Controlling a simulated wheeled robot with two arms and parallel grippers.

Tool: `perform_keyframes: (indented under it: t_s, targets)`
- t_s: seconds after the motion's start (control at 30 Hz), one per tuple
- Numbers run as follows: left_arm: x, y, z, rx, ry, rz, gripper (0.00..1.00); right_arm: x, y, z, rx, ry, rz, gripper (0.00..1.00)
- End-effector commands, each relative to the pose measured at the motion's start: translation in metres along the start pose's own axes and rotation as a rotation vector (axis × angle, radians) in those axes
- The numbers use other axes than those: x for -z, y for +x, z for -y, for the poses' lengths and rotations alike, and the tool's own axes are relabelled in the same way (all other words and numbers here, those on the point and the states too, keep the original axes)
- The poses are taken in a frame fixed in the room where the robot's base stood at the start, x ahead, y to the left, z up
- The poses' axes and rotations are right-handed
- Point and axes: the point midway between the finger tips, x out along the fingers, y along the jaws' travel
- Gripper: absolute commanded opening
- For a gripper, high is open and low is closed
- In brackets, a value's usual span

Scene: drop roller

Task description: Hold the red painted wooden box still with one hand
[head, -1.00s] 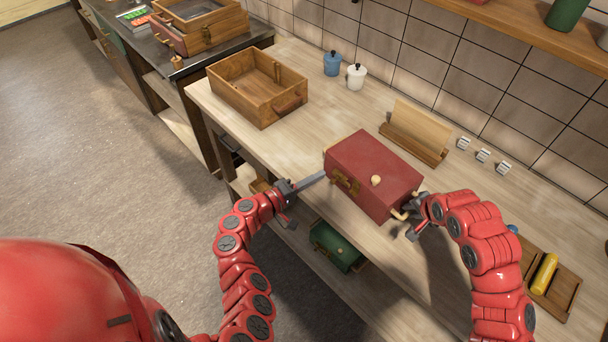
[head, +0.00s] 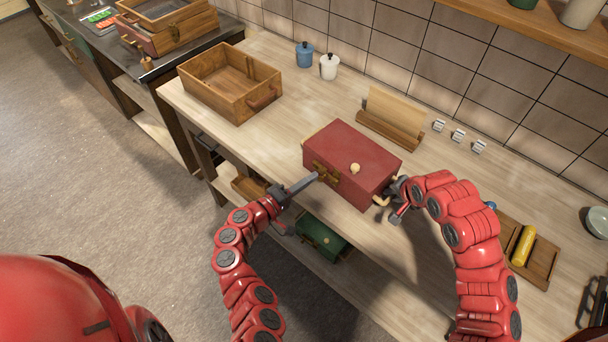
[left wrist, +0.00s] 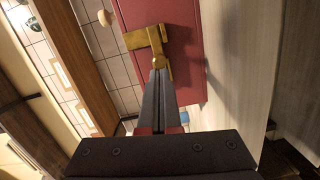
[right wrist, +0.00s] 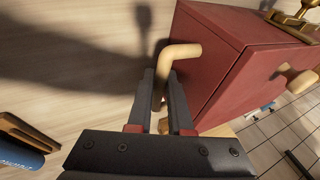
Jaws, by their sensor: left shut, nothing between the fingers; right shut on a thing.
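The red painted wooden box (head: 343,150) stands closed on the pale worktop, with a small cream knob (head: 355,168) on its top. A brass latch (left wrist: 145,37) is on its front side. A cream bent handle (right wrist: 183,53) sticks out of its side near my right arm. My right gripper (right wrist: 162,90) is shut on this handle; it also shows in the head view (head: 390,198), partly hidden by the wrist. My left gripper (head: 315,177) is shut and empty, its tips at the brass latch. In the left wrist view its tips overlap the latch; I cannot tell whether they touch.
An open wooden crate (head: 223,100) stands at the left of the worktop. Blue (head: 304,56) and white (head: 328,68) jars and a wooden stand (head: 390,126) are behind the box. A tray with a yellow roller (head: 523,246) lies to the right. A green box (head: 321,234) sits below.

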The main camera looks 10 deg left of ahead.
Motion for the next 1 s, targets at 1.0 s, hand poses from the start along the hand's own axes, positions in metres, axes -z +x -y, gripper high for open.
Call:
perform_keyframes:
  t_s: [1.0]
  targets:
    - [0.040, -0.096, 0.001, 0.000, -0.002, -0.004, 0.00, 0.000, 0.000, 0.000, 0.000, -0.001, 0.001, 0.00]
